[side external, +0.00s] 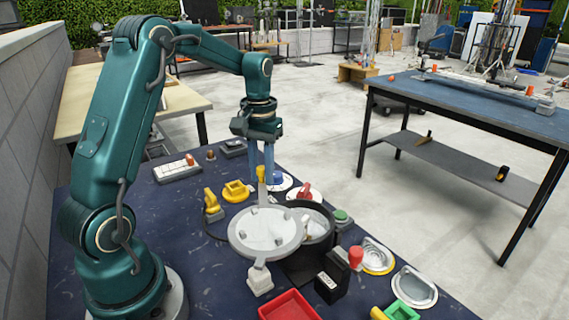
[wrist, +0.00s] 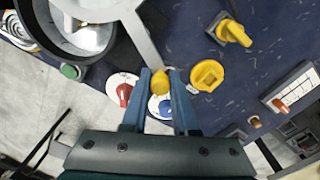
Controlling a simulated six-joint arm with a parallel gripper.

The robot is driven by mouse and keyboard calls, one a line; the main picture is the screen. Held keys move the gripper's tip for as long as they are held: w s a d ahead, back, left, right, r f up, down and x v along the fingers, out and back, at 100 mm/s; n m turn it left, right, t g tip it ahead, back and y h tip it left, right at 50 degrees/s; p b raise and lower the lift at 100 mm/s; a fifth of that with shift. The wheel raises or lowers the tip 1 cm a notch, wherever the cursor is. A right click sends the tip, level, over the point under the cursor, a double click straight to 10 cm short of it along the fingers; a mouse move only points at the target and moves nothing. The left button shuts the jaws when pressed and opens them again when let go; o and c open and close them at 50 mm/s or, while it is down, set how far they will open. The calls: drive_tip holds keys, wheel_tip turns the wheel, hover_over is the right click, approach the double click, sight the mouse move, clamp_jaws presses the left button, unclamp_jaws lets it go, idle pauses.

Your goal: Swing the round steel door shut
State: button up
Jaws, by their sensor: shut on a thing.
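The round steel door (side external: 262,236) is a pale disc lying flat. In the side view it covers the left part of a dark round housing (side external: 322,240), and part of the opening shows at its right. The wrist view shows the housing's dark rim and steel interior (wrist: 88,36) at top left. A flat steel bar (wrist: 140,38) runs from the door to a yellow knob (wrist: 160,81). My gripper (wrist: 160,78) is shut on the yellow knob, one blue finger on each side. In the side view my gripper (side external: 265,178) points straight down at the bar's end.
A red knob (wrist: 124,94) and a blue knob (wrist: 165,107) sit on white dials close by. Yellow fittings (side external: 236,190) stand left of the bar. A green button (side external: 341,215), a black box (side external: 331,283) and a red tray (side external: 288,305) are near the housing.

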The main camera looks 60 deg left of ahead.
drive_tip(key=shift+s+a, duration=0.3)
drive_tip(key=shift+s, duration=1.35)
drive_tip(key=shift+c, duration=0.2)
drive_tip(key=shift+s, duration=0.3)
drive_tip(key=o, duration=0.7)
drive_tip(key=shift+f, duration=0.1)
